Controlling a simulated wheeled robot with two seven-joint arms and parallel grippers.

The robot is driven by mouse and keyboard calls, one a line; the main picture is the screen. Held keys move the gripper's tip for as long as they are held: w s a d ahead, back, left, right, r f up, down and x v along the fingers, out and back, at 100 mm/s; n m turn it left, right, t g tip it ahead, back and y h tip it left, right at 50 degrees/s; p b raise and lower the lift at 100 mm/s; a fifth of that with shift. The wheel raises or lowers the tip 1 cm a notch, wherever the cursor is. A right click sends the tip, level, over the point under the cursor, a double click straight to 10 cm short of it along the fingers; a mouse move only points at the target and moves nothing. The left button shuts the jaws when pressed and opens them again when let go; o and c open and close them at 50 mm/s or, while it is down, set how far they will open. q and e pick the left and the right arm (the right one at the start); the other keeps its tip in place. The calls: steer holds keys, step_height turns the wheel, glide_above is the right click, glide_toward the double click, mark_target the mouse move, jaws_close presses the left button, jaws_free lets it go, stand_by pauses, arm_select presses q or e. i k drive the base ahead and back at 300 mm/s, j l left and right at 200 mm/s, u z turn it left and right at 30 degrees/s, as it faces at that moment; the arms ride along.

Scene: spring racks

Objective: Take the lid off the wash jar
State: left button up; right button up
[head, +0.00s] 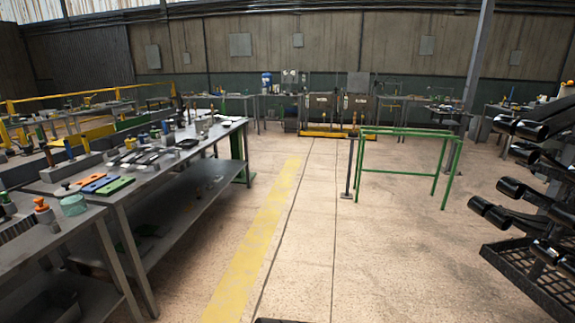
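A squat, pale teal, see-through container (73,205) stands on the near left workbench, close to its right edge. It may be the wash jar, but it is too small to be sure, and I cannot make out a separate lid on it. An orange-topped item (42,208) stands just left of it. Neither of my grippers shows in the head view.
A long grey workbench (215,140) with tools and blue, orange and green blocks runs along the left. A green metal frame (405,132) stands right of centre. A rack with black cylinders (525,190) stands at the right. The middle floor with a yellow stripe (255,245) is clear.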

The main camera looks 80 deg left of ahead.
mark_target(66, 189)
steer(key=u, duration=4.3)
